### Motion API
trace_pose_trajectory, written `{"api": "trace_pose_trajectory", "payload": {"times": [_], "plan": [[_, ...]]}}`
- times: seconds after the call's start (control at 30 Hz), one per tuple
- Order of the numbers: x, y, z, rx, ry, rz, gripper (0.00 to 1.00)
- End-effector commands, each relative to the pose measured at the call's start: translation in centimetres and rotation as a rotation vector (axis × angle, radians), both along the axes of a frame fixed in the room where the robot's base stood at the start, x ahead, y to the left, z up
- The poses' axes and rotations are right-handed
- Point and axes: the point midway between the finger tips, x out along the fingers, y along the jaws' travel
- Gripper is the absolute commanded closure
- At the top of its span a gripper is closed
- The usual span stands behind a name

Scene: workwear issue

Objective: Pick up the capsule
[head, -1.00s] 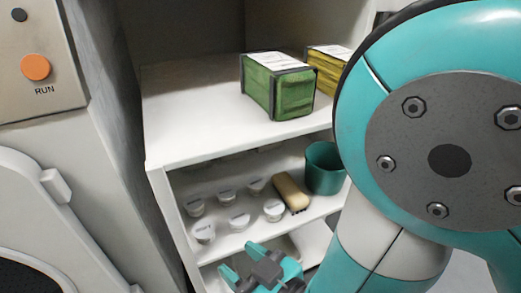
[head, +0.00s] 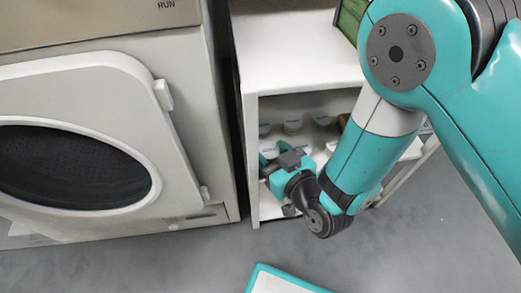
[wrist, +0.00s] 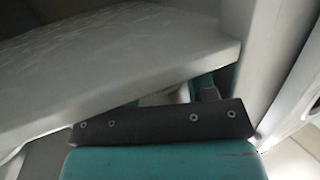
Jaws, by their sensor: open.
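My gripper (head: 266,161) is open at the front of the cabinet opening, close to and below the pots in the picture. In the wrist view my gripper (wrist: 168,97) has its fingers at a pale shelf board (wrist: 110,75), which partly hides them. No pot shows there, and nothing is seen between the fingers.
The white cabinet (head: 297,60) has an upper board above the pots and side walls that bound the opening. A green pack (head: 348,20) sits on top, partly behind my arm. A washing machine (head: 190,140) with a round door stands at left.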

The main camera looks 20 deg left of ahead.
Motion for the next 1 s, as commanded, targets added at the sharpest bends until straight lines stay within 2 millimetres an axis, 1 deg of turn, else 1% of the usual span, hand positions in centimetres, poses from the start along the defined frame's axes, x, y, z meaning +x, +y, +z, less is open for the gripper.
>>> {"api": "trace_pose_trajectory", "payload": {"times": [0.1, 0.13, 0.17, 0.2, 0.23, 0.67, 1.0], "plan": [[-0.1, 0.2, 0.0, 0.000, 0.000, 0.004, 0.48], [-0.1, 0.2, 0.0, 0.000, 0.000, 0.004, 0.53], [-0.2, 0.2, 0.0, -0.001, -0.001, 0.005, 0.60], [-0.2, 0.2, 0.0, -0.001, -0.001, 0.005, 0.69], [-0.2, 0.2, 0.0, -0.001, -0.001, 0.005, 0.75], [-0.1, 0.1, 0.1, 0.000, 0.000, 0.004, 0.76], [-0.4, 0.3, 1.3, -0.001, -0.001, 0.015, 0.76]]}}
